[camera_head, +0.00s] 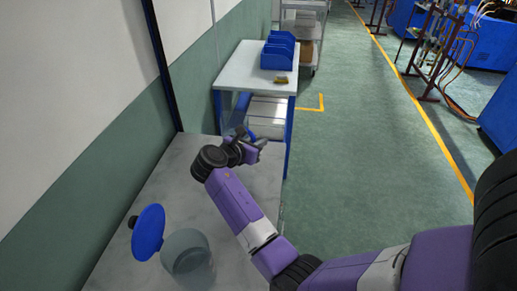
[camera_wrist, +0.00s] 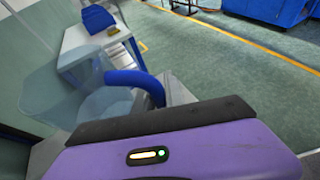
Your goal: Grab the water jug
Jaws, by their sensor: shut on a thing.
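The water jug is clear with a blue curved handle. In the wrist view its see-through body (camera_wrist: 55,88) fills the left side and its blue handle (camera_wrist: 138,84) arches just beyond my purple wrist. In the head view the jug (camera_head: 236,117) is at the far end of the pale marble-look table, partly behind my gripper (camera_head: 254,147). My gripper is shut on the jug at its handle side. The fingertips are hidden in the wrist view. I cannot tell whether the jug's base touches the table.
A clear jar (camera_head: 188,262) and a round blue lid (camera_head: 149,232) are at the near left of the marble-look table (camera_head: 180,190). A white workbench (camera_head: 245,72) with blue bins (camera_head: 279,50) stands beyond. The wall is close on the left; green floor is open to the right.

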